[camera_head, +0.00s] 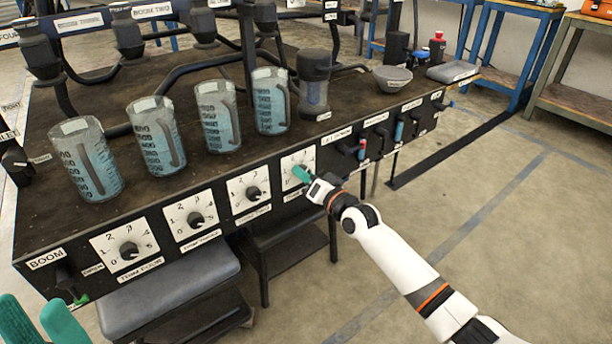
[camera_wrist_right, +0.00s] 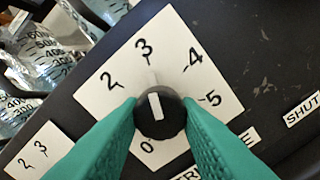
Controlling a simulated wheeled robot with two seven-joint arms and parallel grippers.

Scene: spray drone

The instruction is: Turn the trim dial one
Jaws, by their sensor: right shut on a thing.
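The rightmost dial on the front panel, on a white numbered plate (camera_head: 290,163), is trim dial one by its place in the row; its label is only partly readable. In the right wrist view its black knob (camera_wrist_right: 160,122) sits on the plate (camera_wrist_right: 152,62), marked 0 to 5. The knob's white pointer line aims about at the 3. My right gripper (camera_head: 302,174) is shut on this knob, with one teal finger on each side. The lower plate is partly hidden by the fingers. My left gripper (camera_head: 40,312) is open and empty at the bottom left corner.
Several similar dials sit left along the panel, including trim four (camera_head: 128,250). Measuring jugs with blue liquid (camera_head: 270,100) stand above them on the bench. Small coloured levers (camera_head: 362,150) are right of the dial. A grey-topped stool (camera_head: 170,290) stands below the panel.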

